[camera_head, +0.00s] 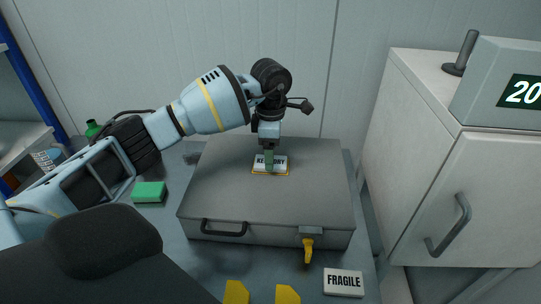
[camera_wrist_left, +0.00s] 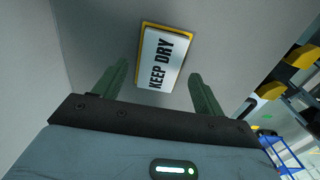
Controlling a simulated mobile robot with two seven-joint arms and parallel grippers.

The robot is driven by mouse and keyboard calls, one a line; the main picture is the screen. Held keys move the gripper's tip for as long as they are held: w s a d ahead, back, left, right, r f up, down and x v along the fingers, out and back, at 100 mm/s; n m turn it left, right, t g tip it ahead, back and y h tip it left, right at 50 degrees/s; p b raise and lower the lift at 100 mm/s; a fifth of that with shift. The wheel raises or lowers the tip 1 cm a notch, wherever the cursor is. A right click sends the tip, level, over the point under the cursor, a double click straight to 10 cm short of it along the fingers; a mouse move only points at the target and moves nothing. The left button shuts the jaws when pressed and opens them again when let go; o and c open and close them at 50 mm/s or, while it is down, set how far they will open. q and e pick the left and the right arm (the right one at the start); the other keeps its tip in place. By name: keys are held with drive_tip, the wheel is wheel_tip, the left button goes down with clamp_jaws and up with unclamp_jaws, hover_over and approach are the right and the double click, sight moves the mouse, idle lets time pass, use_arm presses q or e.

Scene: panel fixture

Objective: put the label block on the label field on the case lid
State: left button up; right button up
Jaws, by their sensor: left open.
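A white label block reading KEEP DRY (camera_head: 280,164) lies on the yellow-edged label field (camera_head: 270,174) on the grey case lid (camera_head: 225,190). In the left wrist view, the block (camera_wrist_left: 162,60) covers most of the field, with the yellow edge (camera_wrist_left: 178,27) showing along its top and left side. My left gripper (camera_head: 269,160) is over the block. Its two green fingers (camera_wrist_left: 158,88) stand apart, near the block's lower end in that view, with visible gaps to it. Whether the fingertips touch the lid cannot be told.
A white FRAGILE block (camera_head: 343,282) lies at the bench's front right. A green block (camera_head: 149,192) lies left of the case. The case front has a black handle (camera_head: 223,229) and yellow latch (camera_head: 308,248). A pale cabinet (camera_head: 435,170) stands right.

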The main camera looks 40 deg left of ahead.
use_arm(q)
wheel_tip(320, 180, up, 10)
idle(0.4)
idle(0.5)
